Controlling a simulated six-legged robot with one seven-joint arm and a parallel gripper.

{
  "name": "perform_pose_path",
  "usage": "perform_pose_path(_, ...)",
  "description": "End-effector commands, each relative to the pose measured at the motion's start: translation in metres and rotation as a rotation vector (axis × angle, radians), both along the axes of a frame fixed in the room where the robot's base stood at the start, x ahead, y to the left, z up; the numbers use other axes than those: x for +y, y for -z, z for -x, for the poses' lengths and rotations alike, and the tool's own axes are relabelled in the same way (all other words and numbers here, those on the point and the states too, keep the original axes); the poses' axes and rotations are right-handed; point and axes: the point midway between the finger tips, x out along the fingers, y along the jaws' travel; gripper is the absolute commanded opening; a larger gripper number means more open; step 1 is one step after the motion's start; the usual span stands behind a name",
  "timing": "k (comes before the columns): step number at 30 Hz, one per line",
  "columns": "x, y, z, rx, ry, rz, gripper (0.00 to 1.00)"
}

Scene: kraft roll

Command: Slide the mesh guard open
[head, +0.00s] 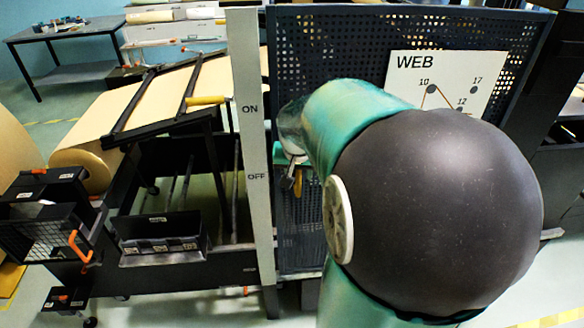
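Two mesh parts show, and I cannot tell for certain which is the guard. A small dark mesh-fronted cage (42,236) with an orange handle (80,246) is at the lower left, beside the paper roll. A large dark-blue perforated panel (335,42) stands upright behind my arm. My teal and dark arm fills the right middle and hides much of that panel. Its end, with my gripper (292,172), is in front of the panel's left part, well to the right of the orange handle. The fingers are small and partly hidden, so their opening is unclear.
A white post (250,120) marked ON and OFF stands between the machine and the panel. A brown paper roll (92,168) feeds a sloped web (150,96). A black open tray (160,240) is below. A table (70,32) stands at the far left.

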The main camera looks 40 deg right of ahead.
Motion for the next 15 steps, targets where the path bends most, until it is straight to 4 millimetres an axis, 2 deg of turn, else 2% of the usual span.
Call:
perform_pose_path(7,-0.0001,0.0008,-0.0007,-0.001,0.000,0.000,0.36)
perform_pose_path(8,-0.0001,0.0008,-0.0007,-0.001,0.000,0.001,0.32)
perform_pose_path(13,-0.0001,0.0007,-0.0006,-0.001,0.000,0.001,0.00)
perform_pose_path(15,-0.0001,0.0006,-0.0005,-0.001,0.000,0.001,0.00)
